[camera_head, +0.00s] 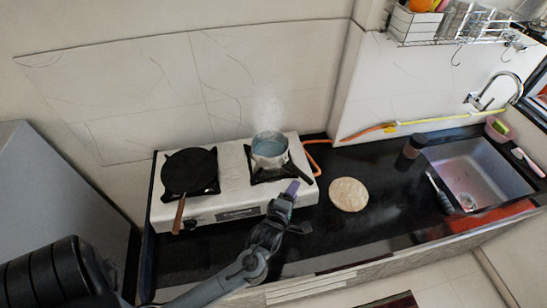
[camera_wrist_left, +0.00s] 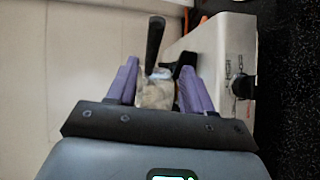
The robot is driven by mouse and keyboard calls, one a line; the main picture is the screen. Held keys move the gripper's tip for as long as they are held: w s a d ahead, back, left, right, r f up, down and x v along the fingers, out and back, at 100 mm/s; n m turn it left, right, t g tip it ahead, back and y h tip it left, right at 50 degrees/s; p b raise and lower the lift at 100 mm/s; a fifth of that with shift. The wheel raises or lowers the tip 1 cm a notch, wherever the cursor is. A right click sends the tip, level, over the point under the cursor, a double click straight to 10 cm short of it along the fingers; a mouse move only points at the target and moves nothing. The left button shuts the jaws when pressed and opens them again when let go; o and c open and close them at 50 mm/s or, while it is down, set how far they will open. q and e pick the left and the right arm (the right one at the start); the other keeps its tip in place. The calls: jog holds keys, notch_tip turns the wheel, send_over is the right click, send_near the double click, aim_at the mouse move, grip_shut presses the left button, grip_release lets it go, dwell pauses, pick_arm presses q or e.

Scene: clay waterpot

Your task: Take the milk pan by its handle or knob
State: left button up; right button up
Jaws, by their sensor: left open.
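The milk pan (camera_head: 269,152) sits on the right burner of the white stove, with something bluish inside and faint steam above. Its dark handle (camera_head: 299,173) points to the lower right in the head view. My left gripper (camera_head: 291,188) is close below the handle, at the stove's front right. In the left wrist view its two purple fingers (camera_wrist_left: 159,88) are apart. The pale side of the pan (camera_wrist_left: 155,93) shows between them there, with a dark handle (camera_wrist_left: 155,43) standing up beyond. I cannot tell whether the fingers touch anything. My right gripper is not in view.
The white stove (camera_head: 233,207) also bears a black frying pan (camera_head: 188,170) with a brown handle. A round board (camera_head: 348,194) lies on the black counter to the right. Further right are a dark bottle (camera_head: 409,153) and a sink (camera_head: 480,172). A tiled wall stands behind.

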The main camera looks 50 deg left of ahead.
aim_at(303, 173)
pick_arm(q)
jog(key=x, duration=0.3)
jog(key=p+x, duration=0.1)
jog(key=x, duration=0.2)
jog(key=r+x, duration=0.1)
jog(key=x, duration=0.3)
jog(key=shift+w+p, duration=0.1)
jog(key=shift+p, duration=0.3)
jog(key=shift+w+a+f, duration=0.15)
jog(key=shift+w, duration=0.2)
grip_shut()
